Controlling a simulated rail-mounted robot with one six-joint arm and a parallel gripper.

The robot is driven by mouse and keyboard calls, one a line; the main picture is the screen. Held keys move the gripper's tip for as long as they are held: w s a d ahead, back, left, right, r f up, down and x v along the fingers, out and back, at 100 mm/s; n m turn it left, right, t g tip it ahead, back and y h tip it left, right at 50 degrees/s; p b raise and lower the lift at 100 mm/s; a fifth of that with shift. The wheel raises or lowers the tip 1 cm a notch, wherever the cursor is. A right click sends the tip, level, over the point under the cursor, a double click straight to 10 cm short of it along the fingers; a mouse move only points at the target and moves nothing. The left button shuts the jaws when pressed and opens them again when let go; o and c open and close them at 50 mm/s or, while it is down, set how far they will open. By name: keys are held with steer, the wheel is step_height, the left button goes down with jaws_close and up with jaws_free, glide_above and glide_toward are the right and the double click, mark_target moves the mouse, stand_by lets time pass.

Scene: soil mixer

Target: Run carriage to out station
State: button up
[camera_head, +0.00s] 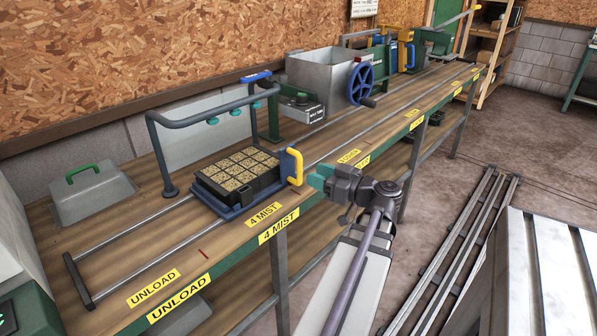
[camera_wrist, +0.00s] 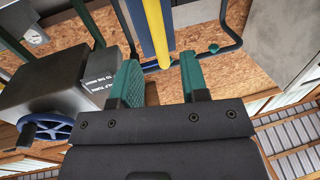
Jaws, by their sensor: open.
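The carriage is a blue tray base (camera_head: 217,205) on two rails, at the label 4 MIST. It bears a black seed tray (camera_head: 236,180) with several soil-filled cells. A yellow upright handle (camera_head: 296,167) stands on its right side; it also shows in the wrist view (camera_wrist: 157,35). My gripper (camera_head: 314,177) is just right of the handle, with green fingers. In the wrist view my gripper (camera_wrist: 161,76) is open, and the handle's near end lies between or just past the fingertips. No contact shows. An UNLOAD label (camera_head: 179,299) marks the near left end; no OUT label is readable.
A grey pipe frame with teal nozzles (camera_head: 212,121) arches over the carriage. The rails toward UNLOAD look clear up to a dark end bar (camera_head: 78,281). A metal hopper with blue wheel (camera_head: 360,84) stands farther right. A grey lid with green handle (camera_head: 92,190) lies behind the rails.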

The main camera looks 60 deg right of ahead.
mark_target(299, 179)
steer(key=w, duration=0.6)
jaws_close()
stand_by(0.3)
